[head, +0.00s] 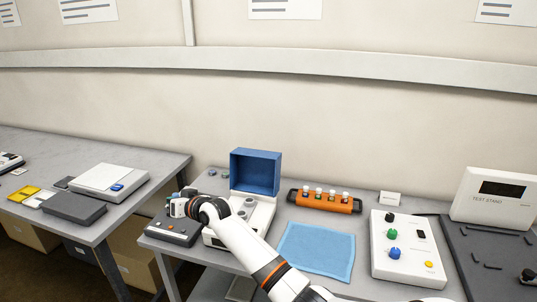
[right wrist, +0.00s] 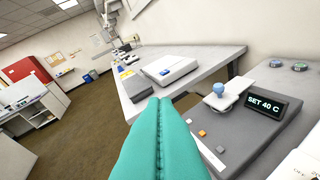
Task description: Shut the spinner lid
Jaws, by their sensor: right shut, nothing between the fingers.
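The spinner appears to be the white device (head: 262,218) on the middle table in the head view. Its blue lid (head: 255,170) stands raised at the back, its hollow inside facing forward. Grey round parts show inside the white body. My right arm crosses in front of the spinner and hides part of it. My right gripper reaches past its left side, over the grey control box (head: 172,230). In the right wrist view its teal fingers (right wrist: 160,102) are shut and empty, with the control box (right wrist: 236,135) to their right. My left gripper is in neither view.
An orange rack (head: 325,202) with several capped vials, a blue mat (head: 316,252) and a white knob panel (head: 408,250) lie right of the spinner. The test stand (head: 493,200) is far right. A left table (head: 150,160) holds flat devices, across a gap.

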